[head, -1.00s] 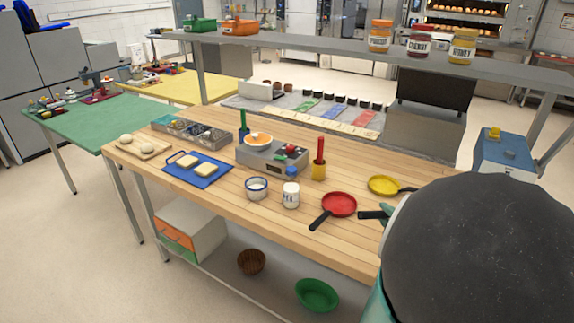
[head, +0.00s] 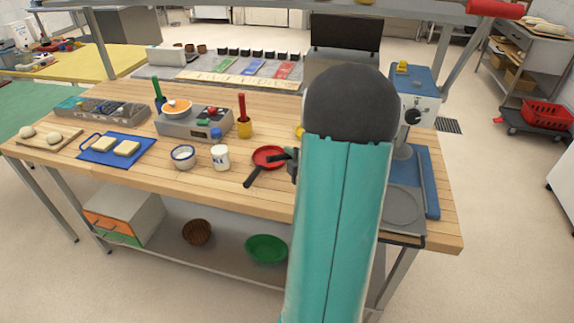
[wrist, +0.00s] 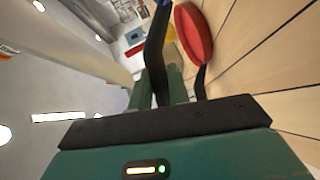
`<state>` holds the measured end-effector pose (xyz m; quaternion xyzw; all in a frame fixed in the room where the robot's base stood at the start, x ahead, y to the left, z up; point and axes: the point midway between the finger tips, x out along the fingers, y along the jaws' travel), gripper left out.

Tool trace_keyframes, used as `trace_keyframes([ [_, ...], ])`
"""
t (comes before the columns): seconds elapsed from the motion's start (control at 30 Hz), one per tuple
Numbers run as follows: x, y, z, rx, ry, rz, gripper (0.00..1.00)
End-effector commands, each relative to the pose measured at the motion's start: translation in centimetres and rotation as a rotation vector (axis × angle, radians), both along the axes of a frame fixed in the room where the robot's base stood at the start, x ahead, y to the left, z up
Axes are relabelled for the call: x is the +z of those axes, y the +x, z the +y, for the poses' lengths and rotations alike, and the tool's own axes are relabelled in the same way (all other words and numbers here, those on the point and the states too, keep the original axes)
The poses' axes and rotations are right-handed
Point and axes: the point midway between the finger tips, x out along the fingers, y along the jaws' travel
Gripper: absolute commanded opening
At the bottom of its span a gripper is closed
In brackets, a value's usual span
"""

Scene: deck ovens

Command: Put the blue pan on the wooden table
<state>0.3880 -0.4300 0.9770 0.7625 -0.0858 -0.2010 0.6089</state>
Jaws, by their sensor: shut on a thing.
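My gripper (wrist: 165,95) is shut on a black handle in the wrist view. The handle runs to the top edge, where a sliver of blue shows; I take it for the blue pan (wrist: 161,2). The rest of that pan is out of frame. In the head view my arm hides most of the gripper (head: 291,164), and a dark handle end juts left of it, over the red pan (head: 268,155). The wooden table (head: 445,220) lies below and around. I cannot tell the pan's height above it.
The red pan also shows in the wrist view (wrist: 193,33). A yellow pan (head: 299,132) is mostly behind my arm. A white jar (head: 220,158), a bowl (head: 183,157) and a blue board (head: 117,150) stand left. A blue-and-white machine (head: 415,95) is at right.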

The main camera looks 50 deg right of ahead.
Motion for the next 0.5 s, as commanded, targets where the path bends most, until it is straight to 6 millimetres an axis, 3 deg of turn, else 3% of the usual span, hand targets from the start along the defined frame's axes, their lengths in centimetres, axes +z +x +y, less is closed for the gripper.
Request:
trace_keyframes([
  [0.23,-1.9,1.5,-0.5,0.001,0.0,0.0,0.0],
  [0.4,-4.2,1.3,-0.5,0.0,0.001,0.0,0.0],
  [0.5,-4.5,1.3,-0.5,0.0,-0.004,-0.001,0.0],
])
